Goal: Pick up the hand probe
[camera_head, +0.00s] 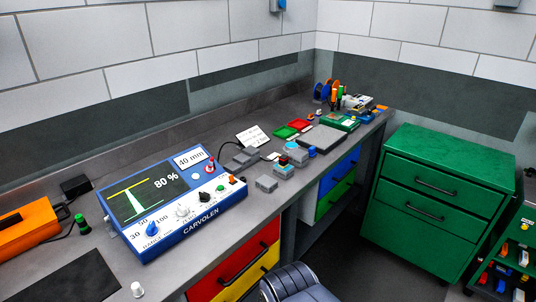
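No part of my gripper shows in this view. I cannot tell for sure which object is the hand probe. A small grey block (266,184) lies on the bench near its front edge, to the right of the blue-and-white CARVOLEN instrument (181,203). A dark grey piece with a black cable (241,157) lies farther back.
The grey bench (98,208) runs along the tiled wall. An orange case (27,228) is at left. Red and green trays (293,128) and a flat grey plate (320,138) lie farther back. A dark chair (297,284) and green cabinet (441,203) stand before the bench.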

